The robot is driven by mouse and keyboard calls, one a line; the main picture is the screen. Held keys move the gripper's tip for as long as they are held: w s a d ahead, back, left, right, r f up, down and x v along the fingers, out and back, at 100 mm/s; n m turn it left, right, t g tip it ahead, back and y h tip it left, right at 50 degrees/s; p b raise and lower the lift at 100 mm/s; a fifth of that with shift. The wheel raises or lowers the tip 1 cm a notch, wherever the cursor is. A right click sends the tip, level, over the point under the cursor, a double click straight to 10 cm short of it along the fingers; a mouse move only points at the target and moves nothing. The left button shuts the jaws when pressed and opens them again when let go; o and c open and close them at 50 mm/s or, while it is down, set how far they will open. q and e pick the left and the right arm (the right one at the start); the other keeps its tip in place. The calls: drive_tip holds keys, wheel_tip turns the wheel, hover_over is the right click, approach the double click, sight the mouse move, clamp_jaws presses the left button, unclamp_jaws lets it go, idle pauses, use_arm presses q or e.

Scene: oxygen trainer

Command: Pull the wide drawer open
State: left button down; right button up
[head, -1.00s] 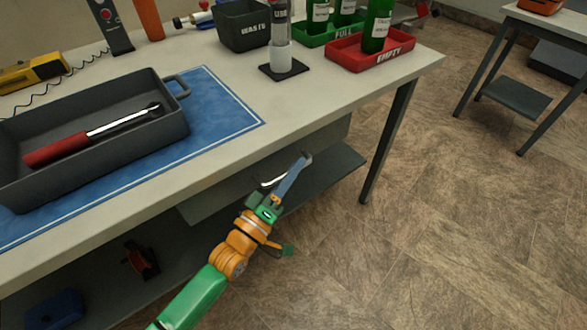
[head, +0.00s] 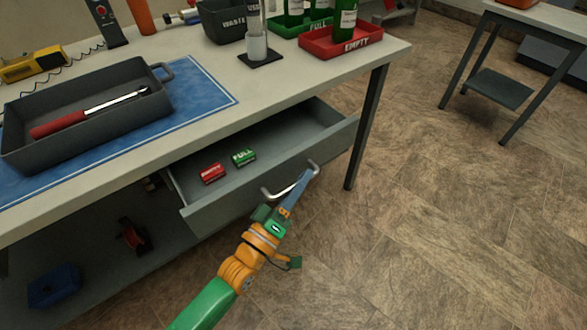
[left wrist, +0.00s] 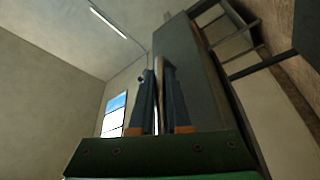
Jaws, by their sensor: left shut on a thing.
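The wide drawer (head: 262,185) hangs under the workbench top and stands partly open. Inside it lie a small red block marked EMPTY (head: 213,173) and a small green block marked FULL (head: 244,157). A light metal bar handle (head: 273,195) is on its front. My left gripper (head: 304,177) is shut on the handle at its right part. In the left wrist view the gripper's two blue fingers (left wrist: 158,95) are close together beside the grey drawer front (left wrist: 190,85). My right gripper is not in view.
On the workbench (head: 215,135) are a grey tray (head: 75,128) with a red-handled wrench, a waste bin (head: 226,20) and a red EMPTY tray (head: 340,42) with bottles. A table leg (head: 367,130) stands right of the drawer. The floor in front is clear.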

use_arm(q)
drive_tip(key=s+d+p, duration=0.2)
drive_tip(key=s+d, duration=0.5)
drive_tip(key=s, duration=0.3)
drive_tip(key=shift+s+d, duration=0.15)
drive_tip(key=shift+d, duration=0.1)
drive_tip(key=c, duration=0.9)
unclamp_jaws()
drive_tip(key=v, duration=0.7)
